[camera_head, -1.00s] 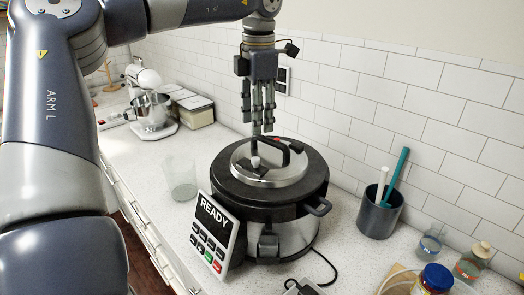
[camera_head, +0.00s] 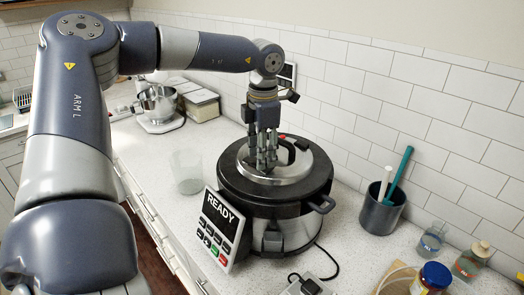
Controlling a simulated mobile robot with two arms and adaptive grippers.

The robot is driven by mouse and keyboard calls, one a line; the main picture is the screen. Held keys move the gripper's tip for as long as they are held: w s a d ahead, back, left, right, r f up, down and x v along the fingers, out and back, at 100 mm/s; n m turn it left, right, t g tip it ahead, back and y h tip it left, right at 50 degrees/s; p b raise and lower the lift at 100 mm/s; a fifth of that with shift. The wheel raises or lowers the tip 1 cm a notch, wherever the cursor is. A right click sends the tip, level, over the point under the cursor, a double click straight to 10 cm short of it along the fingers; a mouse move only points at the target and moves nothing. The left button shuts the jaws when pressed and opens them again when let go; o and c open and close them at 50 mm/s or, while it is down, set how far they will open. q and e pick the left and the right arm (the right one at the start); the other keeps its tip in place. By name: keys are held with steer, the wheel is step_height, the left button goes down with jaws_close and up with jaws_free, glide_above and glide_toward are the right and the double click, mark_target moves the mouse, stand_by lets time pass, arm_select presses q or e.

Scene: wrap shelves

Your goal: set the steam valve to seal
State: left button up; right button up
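A round black and steel pressure cooker (camera_head: 268,205) stands on the white counter, its lid (camera_head: 296,168) on. A control panel (camera_head: 219,226) on its front reads READY. A black handle crosses the lid, with a small red part (camera_head: 302,144) near its far end. My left gripper (camera_head: 262,168) points straight down, with its fingertips at the lid's surface, left of the red part. The fingers hide the part of the lid where a small pale-topped knob, likely the steam valve, showed before. I cannot tell whether they touch or grip it. My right gripper is not in view.
A clear glass (camera_head: 187,172) stands left of the cooker. A dark cup (camera_head: 381,210) with a teal and a white stick is to the right, with small bottles (camera_head: 431,240) and a blue-lidded jar (camera_head: 433,277) nearer. A stand mixer (camera_head: 157,108) is behind left. A cord lies in front.

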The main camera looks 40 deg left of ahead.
mark_target(253, 160)
arm_select(q)
jaws_close()
steer(key=shift+a+b, duration=0.45)
steer(key=shift+a, duration=0.95)
steer(key=shift+r, duration=0.1)
steer(key=shift+c, duration=0.3)
jaws_free()
steer(key=shift+o, duration=0.9)
steer(key=shift+a, duration=0.15)
step_height(253, 160, up, 12)
steer(key=shift+s+d, duration=0.2)
steer(key=shift+d, duration=0.05)
